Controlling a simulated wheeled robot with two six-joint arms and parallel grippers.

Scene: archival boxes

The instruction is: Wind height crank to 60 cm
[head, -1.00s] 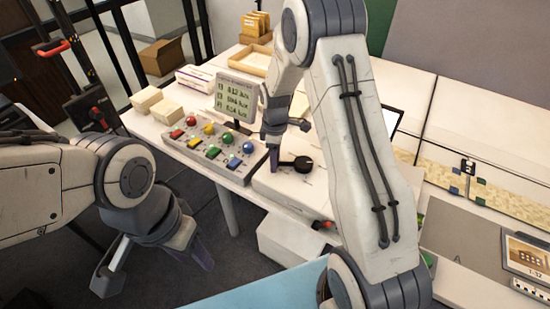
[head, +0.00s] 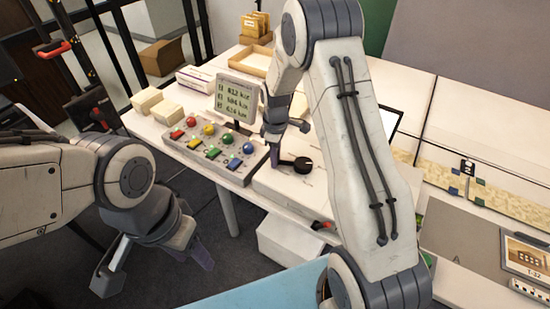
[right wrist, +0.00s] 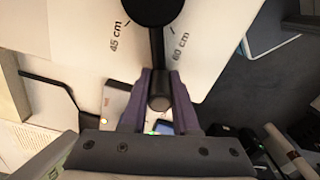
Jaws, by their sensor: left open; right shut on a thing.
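The height crank (head: 303,164) is black, with a round hub and a short arm, on a white box top (head: 290,190) at the table's front edge. In the right wrist view the crank (right wrist: 156,45) has its arm pointing down the picture, between the printed marks "45 cm" (right wrist: 117,37) and "60 cm" (right wrist: 180,46). My right gripper (head: 274,155) is shut on the crank's handle; its fingers (right wrist: 161,84) stand either side of it. My left gripper (head: 150,275) is open and empty, low at the left, away from the table.
A panel (head: 213,150) with coloured knobs and a small display (head: 237,98) stands left of the crank. Pale boxes (head: 160,104) and a wooden tray (head: 247,60) lie behind. A grey mat (head: 462,240) is at the right. A white box (head: 290,242) is below the table edge.

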